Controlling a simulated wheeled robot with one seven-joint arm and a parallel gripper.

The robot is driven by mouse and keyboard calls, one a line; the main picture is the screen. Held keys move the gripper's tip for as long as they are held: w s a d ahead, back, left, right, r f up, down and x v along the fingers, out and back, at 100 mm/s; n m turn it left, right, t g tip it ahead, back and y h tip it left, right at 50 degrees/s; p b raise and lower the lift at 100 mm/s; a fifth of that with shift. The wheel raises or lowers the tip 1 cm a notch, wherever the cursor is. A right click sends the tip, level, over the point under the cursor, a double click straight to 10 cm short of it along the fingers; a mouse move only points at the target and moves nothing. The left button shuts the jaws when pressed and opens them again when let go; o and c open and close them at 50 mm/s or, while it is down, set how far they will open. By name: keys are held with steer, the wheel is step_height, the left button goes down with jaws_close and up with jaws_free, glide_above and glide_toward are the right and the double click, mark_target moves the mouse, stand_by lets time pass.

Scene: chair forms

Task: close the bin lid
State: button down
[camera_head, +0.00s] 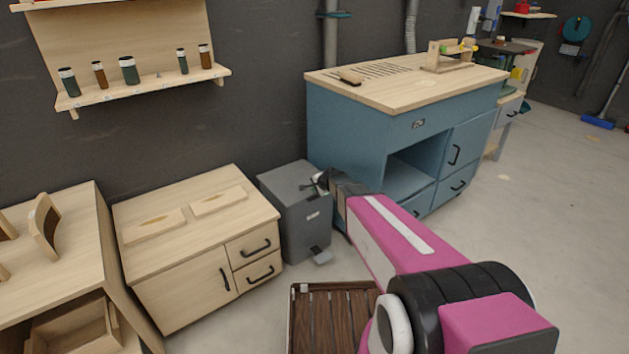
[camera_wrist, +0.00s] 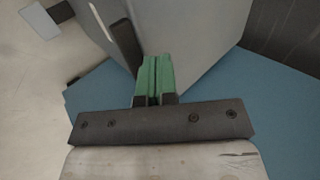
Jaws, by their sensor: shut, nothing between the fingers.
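The grey bin (camera_head: 306,218) stands on the floor between the wooden cabinet and the blue workbench. Its dark grey lid (camera_head: 283,180) looks flat across the top; I cannot tell whether a small gap remains along the edge. My gripper (camera_head: 317,183) is at the bin's upper right front edge, hiding part of that corner. In the wrist view its green fingers (camera_wrist: 154,78) are together and empty, in front of the bin's grey wall (camera_wrist: 195,35). I cannot tell whether they touch it.
The blue workbench (camera_head: 345,150) stands close on the bin's right. A wooden cabinet (camera_head: 180,285) with black handles is on its left. A brown slatted crate (camera_head: 335,318) sits in front. Open floor (camera_head: 540,240) lies to the right.

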mark_target(315, 197)
steer(key=shift+s+d+f, duration=0.1)
steer(key=shift+s+f, duration=0.1)
steer(key=shift+f, duration=1.85)
steer(key=v, duration=1.3)
steer(key=s+d+r+n+g+h, duration=0.1)
steer(key=s+d+n+g, duration=0.1)
steer(key=s, duration=0.6)
steer(key=s+d+r+n+g+h, duration=0.1)
steer(key=s+d+n+g+h, duration=0.1)
steer(key=s+n, duration=0.3)
steer(key=s+d+r+n+g+h, duration=0.1)
steer(key=s+d+n+g, duration=0.2)
steer(key=s, duration=0.7)
steer(key=shift+s+d+r+n+h, duration=0.3)
steer(key=shift+s+d+n, duration=0.1)
steer(key=shift+d+n, duration=0.3)
